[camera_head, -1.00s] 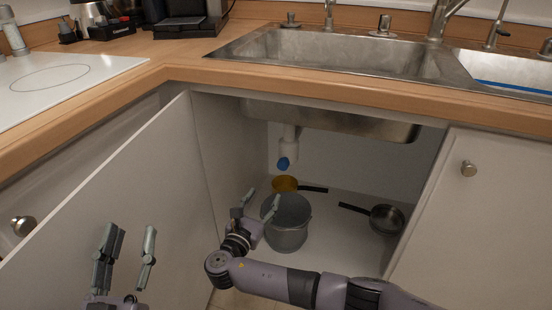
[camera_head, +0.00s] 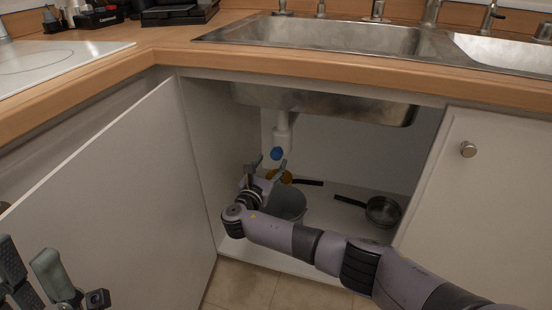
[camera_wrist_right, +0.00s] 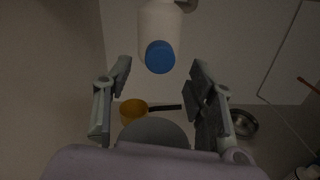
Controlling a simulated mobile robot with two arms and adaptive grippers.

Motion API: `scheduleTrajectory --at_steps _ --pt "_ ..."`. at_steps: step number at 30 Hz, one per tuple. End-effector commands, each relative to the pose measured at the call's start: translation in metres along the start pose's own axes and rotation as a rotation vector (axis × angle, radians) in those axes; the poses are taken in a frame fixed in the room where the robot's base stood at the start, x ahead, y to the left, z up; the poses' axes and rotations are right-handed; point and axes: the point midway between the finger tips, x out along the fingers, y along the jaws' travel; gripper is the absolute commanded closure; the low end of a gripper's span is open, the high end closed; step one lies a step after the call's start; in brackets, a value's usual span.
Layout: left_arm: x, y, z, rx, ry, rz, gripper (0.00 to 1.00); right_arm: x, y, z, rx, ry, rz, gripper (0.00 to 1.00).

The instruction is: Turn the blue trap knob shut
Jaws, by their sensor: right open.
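The blue trap knob (camera_head: 277,153) sits at the lower end of the white drain pipe (camera_head: 282,138) under the sink. In the right wrist view the blue knob (camera_wrist_right: 160,57) shows ahead, between and beyond the fingers. My right gripper (camera_head: 266,168) is inside the cabinet just below the knob, open with nothing between its fingers; it also shows in the right wrist view (camera_wrist_right: 160,80). I see no contact with the knob. My left gripper (camera_head: 28,270) is at the lower left, outside the cabinet, with its fingers apart and partly cut off by the frame.
A grey pot (camera_head: 290,203), a yellow pan (camera_head: 285,177) and a steel pan (camera_head: 382,211) stand on the cabinet floor. The open cabinet door (camera_head: 120,200) is on the left. The sink bowl (camera_head: 330,100) hangs above the opening.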

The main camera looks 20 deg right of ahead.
Motion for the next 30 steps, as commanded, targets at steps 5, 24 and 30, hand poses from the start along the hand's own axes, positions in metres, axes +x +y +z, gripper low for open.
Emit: scheduleTrajectory --at_steps 5,24,30 --pt "-0.019 0.000 -0.003 -0.002 0.039 0.000 0.60 0.034 -0.001 -0.003 0.000 -0.003 -0.001 0.49" --pt "-0.028 0.000 0.000 -0.002 0.034 0.001 0.60 0.058 0.001 0.000 0.001 0.001 0.001 0.54" --pt "-0.028 0.000 0.000 -0.003 0.033 0.001 0.60 0.058 0.001 0.000 0.000 0.001 0.001 0.68"
